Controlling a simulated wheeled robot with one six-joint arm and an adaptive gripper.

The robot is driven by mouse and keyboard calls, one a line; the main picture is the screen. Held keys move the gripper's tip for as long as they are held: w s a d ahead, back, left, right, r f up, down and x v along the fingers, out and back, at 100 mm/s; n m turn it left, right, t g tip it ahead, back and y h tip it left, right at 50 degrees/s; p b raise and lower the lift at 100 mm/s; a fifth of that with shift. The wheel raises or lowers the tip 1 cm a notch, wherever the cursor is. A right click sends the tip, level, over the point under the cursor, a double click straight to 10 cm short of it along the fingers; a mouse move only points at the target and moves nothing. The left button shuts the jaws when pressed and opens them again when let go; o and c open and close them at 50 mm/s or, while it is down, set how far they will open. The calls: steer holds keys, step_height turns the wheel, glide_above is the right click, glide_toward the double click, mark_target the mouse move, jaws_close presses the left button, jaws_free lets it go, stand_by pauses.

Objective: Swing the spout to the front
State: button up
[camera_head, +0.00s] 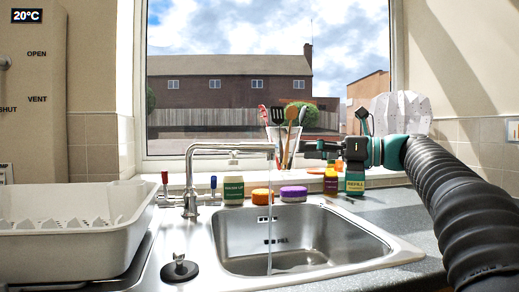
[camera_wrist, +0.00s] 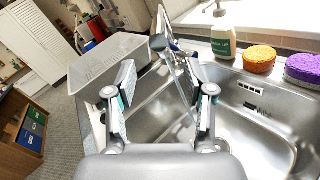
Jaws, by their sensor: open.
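The chrome tap (camera_head: 190,182) stands behind the sink, with red and blue levers at its base. Its spout (camera_head: 230,148) reaches right over the basin, and a thin stream of water falls from its end. In the wrist view the spout (camera_wrist: 158,42) lies ahead of my gripper, seen between the fingers, with the stream (camera_wrist: 182,90) below it. My gripper (camera_head: 308,148) comes in from the right at about spout height, just right of the spout's end. In the wrist view my gripper (camera_wrist: 161,68) is open and empty. I cannot tell whether a finger touches the spout.
The steel sink (camera_head: 400,250) lies below. A green-labelled bottle (camera_head: 233,190), an orange sponge (camera_head: 262,196) and a purple sponge (camera_head: 293,193) stand along its back edge. A utensil pot (camera_head: 284,150) is behind my gripper. A white dish rack (camera_head: 60,250) fills the left.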

mark_target(266, 149)
steer(key=x, duration=1.3)
steer(key=shift+a, duration=0.15)
steer(key=shift+s, duration=0.1)
jaws_close()
